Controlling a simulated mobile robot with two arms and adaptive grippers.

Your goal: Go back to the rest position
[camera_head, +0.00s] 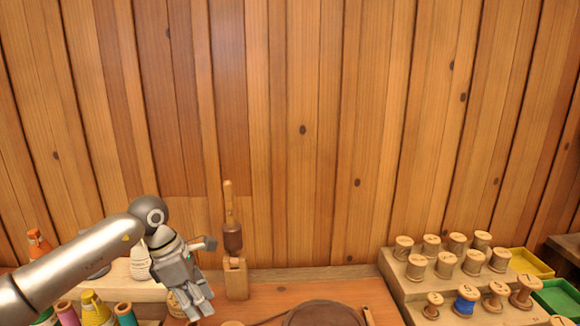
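My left arm comes in from the left edge, and my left gripper (194,304) hangs pointing down at the lower left of the middle. A pale spool-like piece (176,306) is partly hidden behind the gripper. I cannot tell whether the gripper touches it. My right gripper is not in view.
Stepped wooden racks on the right hold several bare spools (445,264) and a blue-wound spool (466,299). A yellow tray (530,263) and a green tray (558,298) stand farther right. A dark round disc (323,315) lies at the front. Thread cones (97,309) stand lower left. A plank wall closes the back.

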